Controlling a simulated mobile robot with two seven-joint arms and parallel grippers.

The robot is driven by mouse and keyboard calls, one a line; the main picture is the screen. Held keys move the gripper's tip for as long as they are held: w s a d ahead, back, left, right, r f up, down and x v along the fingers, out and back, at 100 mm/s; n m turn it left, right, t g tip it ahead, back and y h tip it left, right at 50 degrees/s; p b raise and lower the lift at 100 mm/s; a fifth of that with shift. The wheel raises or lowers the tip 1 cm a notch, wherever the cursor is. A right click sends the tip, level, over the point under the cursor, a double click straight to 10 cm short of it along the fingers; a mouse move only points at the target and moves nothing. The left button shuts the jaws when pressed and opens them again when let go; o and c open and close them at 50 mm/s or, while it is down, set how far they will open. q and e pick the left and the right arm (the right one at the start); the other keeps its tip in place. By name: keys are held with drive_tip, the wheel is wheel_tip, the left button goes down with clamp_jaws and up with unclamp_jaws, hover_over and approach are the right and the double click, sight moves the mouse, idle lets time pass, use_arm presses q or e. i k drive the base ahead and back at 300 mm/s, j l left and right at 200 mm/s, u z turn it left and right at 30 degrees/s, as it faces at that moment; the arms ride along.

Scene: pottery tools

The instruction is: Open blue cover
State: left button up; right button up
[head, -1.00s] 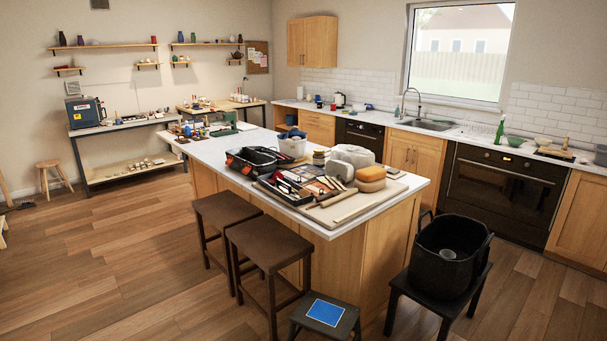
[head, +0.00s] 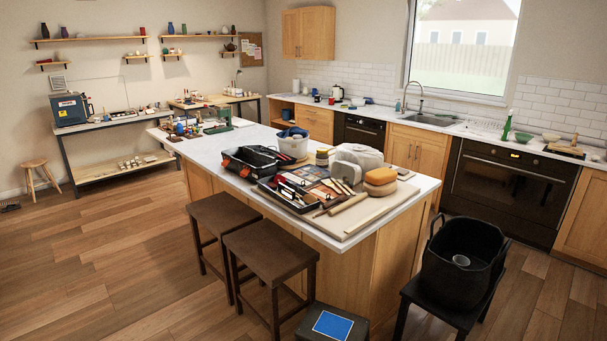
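I cannot tell for certain which thing is the blue cover. A dark blue box-shaped machine (head: 73,109) with a pale label on its front stands on the left end of the back-left workbench, in the far left of the head view. A blue item (head: 291,132) sits in or on a white tub on the island. Neither of my grippers is in view.
The island (head: 217,145) fills the middle, crowded with tools, bags and boards. Two dark brown stools (head: 270,247) stand along its left side. A black bucket (head: 462,262) sits on a dark stool at right. The wooden floor (head: 110,255) at left is mostly clear.

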sight(305, 176)
drive_tip(key=i+j+z, duration=0.1)
drive_tip(key=i+j, duration=0.4)
drive_tip(key=i, duration=0.25)
drive_tip(key=i+j, duration=0.6)
drive_tip(key=i, duration=0.15)
drive_tip(key=i+j+z, duration=0.15)
drive_tip(key=i+j, duration=0.4)
drive_tip(key=i, duration=0.15)
